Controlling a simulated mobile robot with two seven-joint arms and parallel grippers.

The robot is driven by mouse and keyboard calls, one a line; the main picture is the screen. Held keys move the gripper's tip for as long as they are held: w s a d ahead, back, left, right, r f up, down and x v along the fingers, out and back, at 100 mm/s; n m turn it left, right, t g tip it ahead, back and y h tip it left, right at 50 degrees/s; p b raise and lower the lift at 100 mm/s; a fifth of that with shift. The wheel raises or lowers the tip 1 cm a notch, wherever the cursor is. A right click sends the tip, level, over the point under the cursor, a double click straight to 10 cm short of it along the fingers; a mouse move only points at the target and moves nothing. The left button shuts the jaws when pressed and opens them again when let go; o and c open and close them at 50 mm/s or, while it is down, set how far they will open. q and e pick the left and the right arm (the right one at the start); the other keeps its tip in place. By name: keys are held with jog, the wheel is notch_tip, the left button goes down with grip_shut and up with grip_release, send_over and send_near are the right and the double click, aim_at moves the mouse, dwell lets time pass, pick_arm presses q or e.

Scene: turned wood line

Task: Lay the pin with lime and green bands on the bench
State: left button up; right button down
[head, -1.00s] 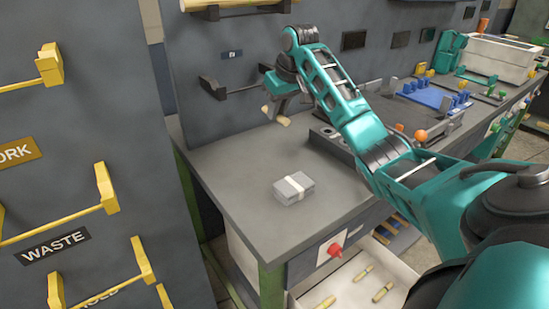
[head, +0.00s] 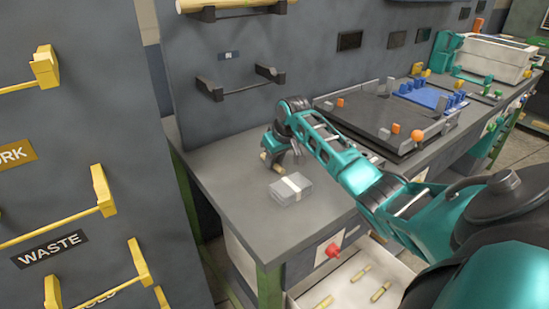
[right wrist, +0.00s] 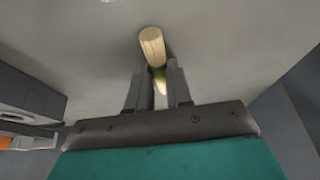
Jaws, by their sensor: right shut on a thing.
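My right gripper (head: 270,158) is low over the left part of the bench (head: 225,190), behind the grey bundle. It is shut on a pale wooden pin (head: 264,157). In the right wrist view the pin (right wrist: 152,44) sticks out beyond the fingers (right wrist: 159,90), with a dark green band near them; a lime band cannot be made out. The pin is close to the bench top; I cannot tell whether it touches. The gripper hides much of it in the head view. My left gripper is not in view.
A grey bundle with a pale strap (head: 291,188) lies on the bench close by. Empty black hooks (head: 240,88) are on the panel behind. An open drawer (head: 345,294) below holds several pins. The bench's front left is clear.

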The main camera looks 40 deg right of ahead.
jog(key=c, duration=1)
grip_release()
jog(key=shift+c, duration=0.2)
jog(key=v, duration=1.2)
